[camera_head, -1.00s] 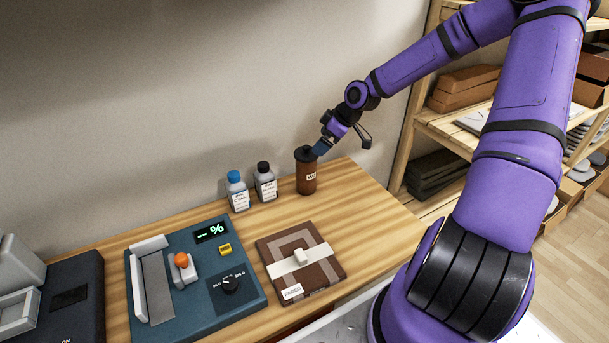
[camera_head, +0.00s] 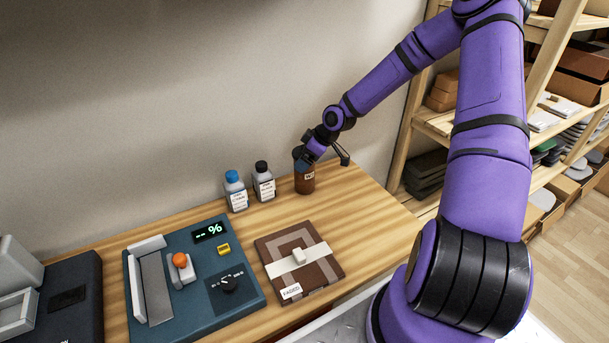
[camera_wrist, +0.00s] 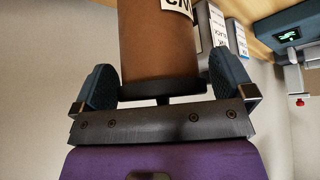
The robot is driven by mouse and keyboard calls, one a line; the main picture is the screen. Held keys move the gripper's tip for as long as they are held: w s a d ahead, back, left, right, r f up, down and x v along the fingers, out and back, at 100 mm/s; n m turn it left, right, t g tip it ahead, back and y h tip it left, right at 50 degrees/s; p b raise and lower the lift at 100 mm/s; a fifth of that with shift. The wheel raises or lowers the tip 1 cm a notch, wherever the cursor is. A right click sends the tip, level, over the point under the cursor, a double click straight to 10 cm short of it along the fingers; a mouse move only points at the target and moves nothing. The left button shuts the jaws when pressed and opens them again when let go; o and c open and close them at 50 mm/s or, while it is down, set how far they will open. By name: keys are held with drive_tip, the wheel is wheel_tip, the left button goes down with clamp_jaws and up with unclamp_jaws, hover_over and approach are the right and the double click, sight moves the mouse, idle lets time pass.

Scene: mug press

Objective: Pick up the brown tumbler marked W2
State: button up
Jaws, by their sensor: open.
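The brown tumbler (camera_head: 305,185) stands upright on the wooden table near the wall, with a dark lid and a white label. The label's text is too small or cut off to read fully. My gripper (camera_head: 303,160) is at the top of the tumbler and hides most of its lid. In the wrist view the tumbler (camera_wrist: 155,45) lies between the two spread fingers of my gripper (camera_wrist: 164,82), its dark lid towards the palm. A gap shows on the left finger's side; the right finger is close to the tumbler, and contact there is unclear.
A black-capped bottle (camera_head: 263,184) and a blue-capped bottle (camera_head: 235,193) stand just left of the tumbler. A blue-grey device (camera_head: 205,310) and a brown board (camera_head: 318,270) are in front. The table right of the tumbler is clear; shelves (camera_head: 425,125) rise beyond it.

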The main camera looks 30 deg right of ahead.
drive_tip(key=c, duration=1.2)
drive_tip(key=shift+r, duration=0.1)
